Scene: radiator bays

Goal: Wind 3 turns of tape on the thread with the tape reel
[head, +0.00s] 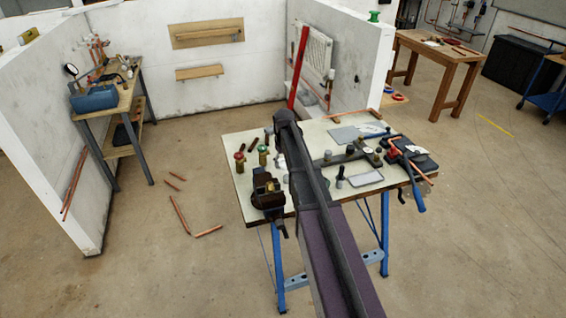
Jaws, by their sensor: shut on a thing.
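A dark bench vise (266,199) stands at the front left corner of the workbench (234,145). A small brass piece seems to show in its jaws, but it is too small to make out a thread or any tape on it. My arm rises from the bottom of the head view across the bench, just right of the vise. My gripper does not show; the arm seems to hide it. I cannot make out the tape reel in this view.
Two brass valves (240,161) with red and green handles stand behind the vise. Plates, a pipe bender (415,187) and small tools lie on the bench's right half. Copper pipes (180,214) lie on the floor at left. A side table (108,99) stands by the left wall.

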